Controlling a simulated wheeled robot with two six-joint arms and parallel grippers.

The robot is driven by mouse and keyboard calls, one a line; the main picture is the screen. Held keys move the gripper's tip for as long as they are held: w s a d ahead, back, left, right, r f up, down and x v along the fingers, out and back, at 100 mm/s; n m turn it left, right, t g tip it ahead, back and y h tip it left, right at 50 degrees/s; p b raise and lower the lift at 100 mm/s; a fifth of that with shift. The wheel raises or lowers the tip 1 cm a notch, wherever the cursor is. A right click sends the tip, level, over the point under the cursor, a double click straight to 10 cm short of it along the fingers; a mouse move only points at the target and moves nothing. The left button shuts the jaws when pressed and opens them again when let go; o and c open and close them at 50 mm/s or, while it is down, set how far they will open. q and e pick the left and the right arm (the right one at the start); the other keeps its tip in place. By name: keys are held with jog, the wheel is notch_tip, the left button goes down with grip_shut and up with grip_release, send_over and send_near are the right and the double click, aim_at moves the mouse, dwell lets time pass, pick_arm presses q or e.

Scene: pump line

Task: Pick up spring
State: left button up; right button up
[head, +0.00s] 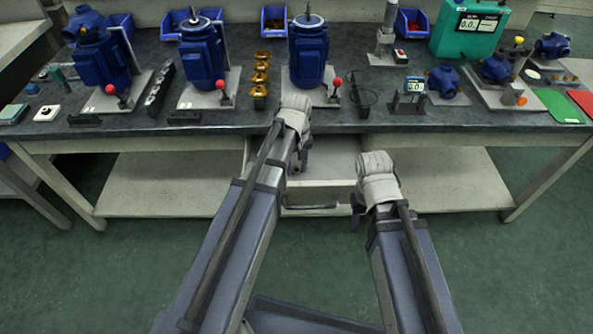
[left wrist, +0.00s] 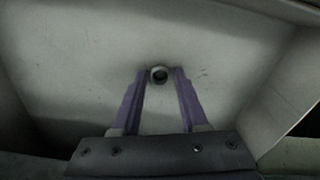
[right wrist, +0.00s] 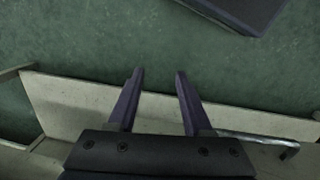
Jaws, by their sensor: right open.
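A small round grey ring with a dark centre, seen end-on, lies on the pale floor of the open drawer; I take it for the spring (left wrist: 159,75). The drawer (head: 320,183) is pulled out under the workbench. My left gripper (head: 303,165) reaches down into the drawer. In the left wrist view its fingers (left wrist: 160,78) are apart, one on each side of the ring, with narrow gaps showing. In the head view the arm hides the ring. My right gripper (head: 357,212) is open and empty, in front of the drawer; its fingers (right wrist: 160,75) show only floor between them.
The workbench (head: 235,110) holds several blue pumps (head: 201,57), a stack of brass parts (head: 260,80), blue bins (head: 274,20) and a teal case (head: 468,28). The drawer handle (right wrist: 258,142) is near my right gripper. The floor (head: 130,265) in front is clear.

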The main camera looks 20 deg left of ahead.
aim_at(296, 169)
pick_arm(q)
grip_shut()
dwell(0.4)
notch_tip(296, 169, up, 10)
jog(key=p, duration=1)
